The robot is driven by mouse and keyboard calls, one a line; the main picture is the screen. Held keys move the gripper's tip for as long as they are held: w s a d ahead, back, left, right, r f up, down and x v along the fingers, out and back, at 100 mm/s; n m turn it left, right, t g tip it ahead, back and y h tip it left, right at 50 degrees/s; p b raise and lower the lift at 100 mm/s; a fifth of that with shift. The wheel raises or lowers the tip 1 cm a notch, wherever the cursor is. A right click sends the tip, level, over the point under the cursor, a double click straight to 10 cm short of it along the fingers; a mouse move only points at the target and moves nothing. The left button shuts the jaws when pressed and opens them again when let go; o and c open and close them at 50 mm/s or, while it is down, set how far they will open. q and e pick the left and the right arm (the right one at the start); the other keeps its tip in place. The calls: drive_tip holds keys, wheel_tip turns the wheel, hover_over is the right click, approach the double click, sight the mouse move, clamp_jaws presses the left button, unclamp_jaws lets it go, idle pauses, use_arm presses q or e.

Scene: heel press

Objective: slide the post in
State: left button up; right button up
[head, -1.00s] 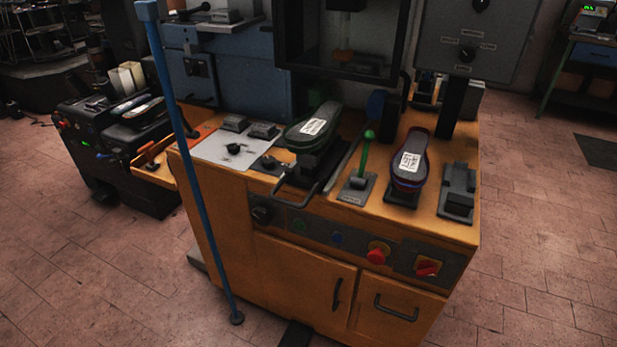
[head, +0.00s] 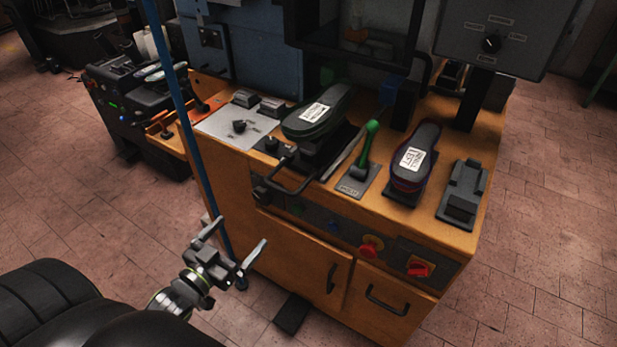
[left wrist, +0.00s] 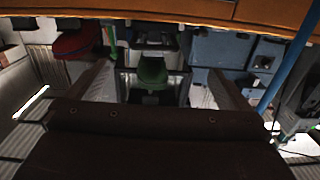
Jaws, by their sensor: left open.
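The post is the dark sliding support (head: 325,155) on the orange cabinet top, with a dark green shoe (head: 308,115) sole-up on it, bearing a white label. A black U-shaped handle (head: 288,188) sticks out from the support over the cabinet's front edge. My left gripper (head: 238,241) is open and empty, low in front of the cabinet and apart from the handle. In the left wrist view, which looks upside down, the green shoe (left wrist: 152,72) shows between the two fingers. My right gripper is not in view.
A blue pole (head: 172,92) stands left of the cabinet, close to my left gripper. A green lever (head: 368,145) and another shoe (head: 415,160) are right of the support. The dark press frame (head: 425,75) stands behind. Tiled floor is free at right.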

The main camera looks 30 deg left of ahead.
use_arm(q)
drive_tip(key=w+d+r+b, duration=0.1)
drive_tip(key=w+b, duration=0.4)
drive_tip(key=w, duration=1.2)
drive_tip(key=shift+w+d+r+h, duration=0.3)
drive_tip(key=shift+d, duration=0.3)
drive_tip(key=shift+c, duration=0.4)
